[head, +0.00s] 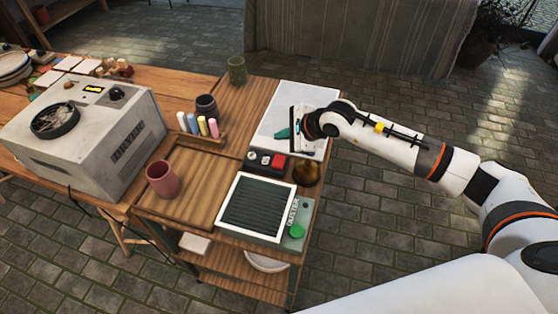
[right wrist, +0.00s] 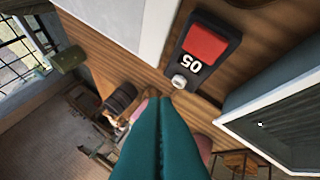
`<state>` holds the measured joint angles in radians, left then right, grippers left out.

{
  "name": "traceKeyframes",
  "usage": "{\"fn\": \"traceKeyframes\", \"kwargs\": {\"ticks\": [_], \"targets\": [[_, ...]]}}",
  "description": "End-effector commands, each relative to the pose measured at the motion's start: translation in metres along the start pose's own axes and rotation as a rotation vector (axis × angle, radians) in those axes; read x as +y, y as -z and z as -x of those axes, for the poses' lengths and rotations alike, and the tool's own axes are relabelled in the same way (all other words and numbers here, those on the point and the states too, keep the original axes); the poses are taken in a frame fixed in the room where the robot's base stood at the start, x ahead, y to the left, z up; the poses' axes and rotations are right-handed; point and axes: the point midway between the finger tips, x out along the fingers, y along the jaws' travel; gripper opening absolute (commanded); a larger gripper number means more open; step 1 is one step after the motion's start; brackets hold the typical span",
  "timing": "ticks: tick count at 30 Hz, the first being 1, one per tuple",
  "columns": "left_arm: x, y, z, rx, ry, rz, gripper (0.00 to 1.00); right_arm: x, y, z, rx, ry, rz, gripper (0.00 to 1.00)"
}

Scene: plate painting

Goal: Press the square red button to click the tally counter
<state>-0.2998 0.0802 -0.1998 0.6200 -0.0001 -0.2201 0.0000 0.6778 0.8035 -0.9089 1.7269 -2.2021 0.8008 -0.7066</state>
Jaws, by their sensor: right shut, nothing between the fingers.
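The tally counter (head: 265,160) is a small black box on the wooden table, with a white number window, a silver knob and a square red button (head: 280,161). In the right wrist view the red button (right wrist: 206,42) and the digits, which look like 05 (right wrist: 188,65), show clearly, with the knob (right wrist: 180,82) below them. My right gripper (head: 280,134) has teal fingers that are shut and empty. It is beyond the counter, near the white board, and apart from the button. The closed fingertips (right wrist: 168,102) show below the counter in the wrist view. My left gripper is out of view.
A white board (head: 290,97) lies behind the counter. A dark ribbed panel with a white frame (head: 228,192) and a green button (head: 297,231) are in front. A brown round pot (head: 307,172) stands right of the counter, a chalk holder (head: 204,135) to the left.

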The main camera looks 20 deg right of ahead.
Motion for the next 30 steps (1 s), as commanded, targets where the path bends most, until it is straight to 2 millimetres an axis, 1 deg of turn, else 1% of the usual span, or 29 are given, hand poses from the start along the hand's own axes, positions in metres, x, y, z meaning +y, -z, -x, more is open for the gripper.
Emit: {"fn": "traceKeyframes", "kwargs": {"ticks": [1,11,12,15,19,30], "targets": [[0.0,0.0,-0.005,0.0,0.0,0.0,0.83,-0.005,-0.004,-0.006,0.0,0.002,-0.001,0.0],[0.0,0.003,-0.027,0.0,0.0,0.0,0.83,-0.028,-0.028,-0.038,0.0,0.002,-0.001,0.0],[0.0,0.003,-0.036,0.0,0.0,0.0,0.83,-0.033,-0.032,-0.044,0.0,0.001,-0.001,0.0],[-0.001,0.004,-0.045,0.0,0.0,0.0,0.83,-0.037,-0.037,-0.051,0.0,0.001,0.0,0.0],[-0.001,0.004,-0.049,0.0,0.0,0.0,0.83,-0.04,-0.039,-0.054,0.0,0.0,0.0,0.0],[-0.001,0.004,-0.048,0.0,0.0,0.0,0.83,-0.039,-0.038,-0.053,0.001,0.0,0.0,0.0]]}}
